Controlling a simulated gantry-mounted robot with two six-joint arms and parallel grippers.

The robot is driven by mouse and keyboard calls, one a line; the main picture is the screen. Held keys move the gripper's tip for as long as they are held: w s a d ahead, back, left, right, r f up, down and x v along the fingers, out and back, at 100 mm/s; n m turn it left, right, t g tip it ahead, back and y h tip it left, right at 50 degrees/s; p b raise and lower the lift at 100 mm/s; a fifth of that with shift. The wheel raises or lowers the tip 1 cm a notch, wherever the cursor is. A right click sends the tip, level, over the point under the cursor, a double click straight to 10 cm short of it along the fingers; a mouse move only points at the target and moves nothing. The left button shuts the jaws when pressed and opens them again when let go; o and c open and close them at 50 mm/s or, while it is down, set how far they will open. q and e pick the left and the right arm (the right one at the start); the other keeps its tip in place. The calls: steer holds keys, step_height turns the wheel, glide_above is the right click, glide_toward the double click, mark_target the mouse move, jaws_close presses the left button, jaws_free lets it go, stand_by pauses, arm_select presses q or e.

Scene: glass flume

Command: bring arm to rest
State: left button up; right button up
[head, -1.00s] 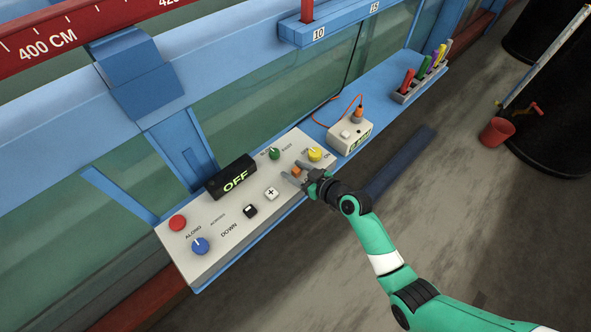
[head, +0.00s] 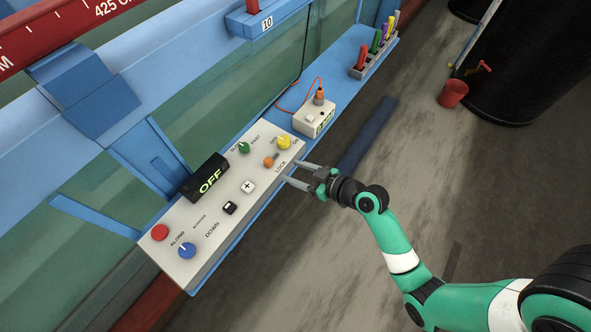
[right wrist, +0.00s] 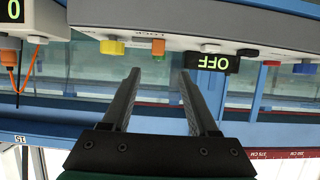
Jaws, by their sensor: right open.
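My right gripper (head: 293,175) is open and empty, just off the front right edge of the control panel (head: 205,235), beside the LOCK label. In the right wrist view its two fingers (right wrist: 160,80) stand apart with nothing between them. The orange lock knob (head: 268,162) is on the panel, apart from the fingers. The yellow knob (head: 283,143), the green knob (head: 244,147), the blue knob (head: 187,250) and the red button (head: 160,232) are also on the panel. The black display (head: 205,178) reads OFF. My left gripper is not in view.
A small white meter box (head: 314,119) with an orange plug and cord sits beyond the panel. A rack (head: 374,66) of coloured pens stands farther along the blue shelf.

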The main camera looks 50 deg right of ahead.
stand_by(0.3)
steer(key=w+a+r+n+t+y, duration=0.1)
steer(key=w+a+r+n+t, duration=0.2)
steer(key=r, duration=0.7)
steer(key=w+a+r+n+t+y, duration=0.15)
steer(key=w+a+r, duration=0.3)
steer(key=r, duration=0.65)
steer(key=w+a+r+n+t+y, duration=0.1)
steer(key=w+a+r+n+y, duration=0.2)
steer(key=r, duration=0.7)
steer(key=s+a+r+t, duration=0.2)
steer(key=r, duration=0.5)
steer(key=s+a+r+t, duration=0.2)
steer(key=r, duration=0.5)
steer(key=s+d+r+m+t+h, duration=0.2)
steer(key=s+r+m+t+h, duration=0.3)
steer(key=s+r, duration=0.65)
step_height(320, 180, up, 25)
steer(key=w+m+y+p, duration=0.1)
steer(key=w+m+p, duration=0.1)
steer(key=p, duration=2.2)
steer(key=shift+w+g, duration=0.25)
steer(key=shift+g, duration=0.1)
